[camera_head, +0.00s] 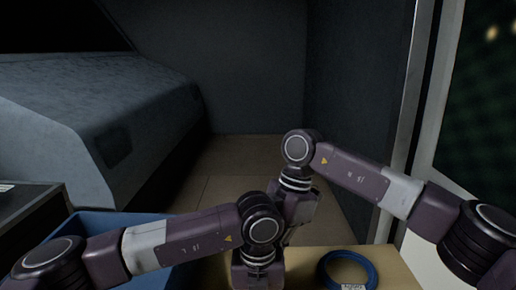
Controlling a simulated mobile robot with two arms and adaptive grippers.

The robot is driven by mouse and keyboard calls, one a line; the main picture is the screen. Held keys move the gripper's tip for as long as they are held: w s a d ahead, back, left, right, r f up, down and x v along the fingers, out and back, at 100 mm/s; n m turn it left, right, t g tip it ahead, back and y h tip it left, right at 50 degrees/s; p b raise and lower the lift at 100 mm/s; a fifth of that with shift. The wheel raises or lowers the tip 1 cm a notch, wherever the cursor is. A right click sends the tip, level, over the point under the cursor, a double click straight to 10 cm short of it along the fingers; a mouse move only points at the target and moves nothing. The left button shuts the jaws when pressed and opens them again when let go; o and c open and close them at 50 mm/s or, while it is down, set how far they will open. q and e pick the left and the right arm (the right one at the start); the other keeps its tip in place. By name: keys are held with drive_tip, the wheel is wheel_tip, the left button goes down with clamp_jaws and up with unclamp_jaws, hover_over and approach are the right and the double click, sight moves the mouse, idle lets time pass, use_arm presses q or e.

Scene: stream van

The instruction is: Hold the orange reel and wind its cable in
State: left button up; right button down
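The orange reel and its cable do not show in the head view. Both my arms reach to the middle of the picture, with their wrists close together. My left gripper (258,272) points down at the bottom edge, over the pale tabletop; its fingers are cut off or hidden. My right gripper (300,207) hangs down just behind and to the right of the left wrist, which partly covers it. Its fingertips cannot be made out. Whether either gripper holds anything cannot be seen.
A blue coil (347,258) with a white label lies on the pale tabletop (405,275) at bottom right. A blue crate (95,222) stands at lower left, partly behind my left arm. A grey covered bulk (110,115) fills the left. Tiled floor (235,165) is clear behind.

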drive_tip(key=shift+s+a, duration=0.15)
drive_tip(key=shift+s, duration=0.1)
idle(0.7)
drive_tip(key=s+d, duration=0.2)
drive_tip(key=shift+s, duration=0.35)
idle(0.5)
drive_tip(key=shift+s, duration=0.15)
use_arm(q)
drive_tip(key=shift+w, duration=0.1)
use_arm(e)
drive_tip(key=shift+s, duration=0.2)
use_arm(q)
drive_tip(key=shift+a, duration=0.1)
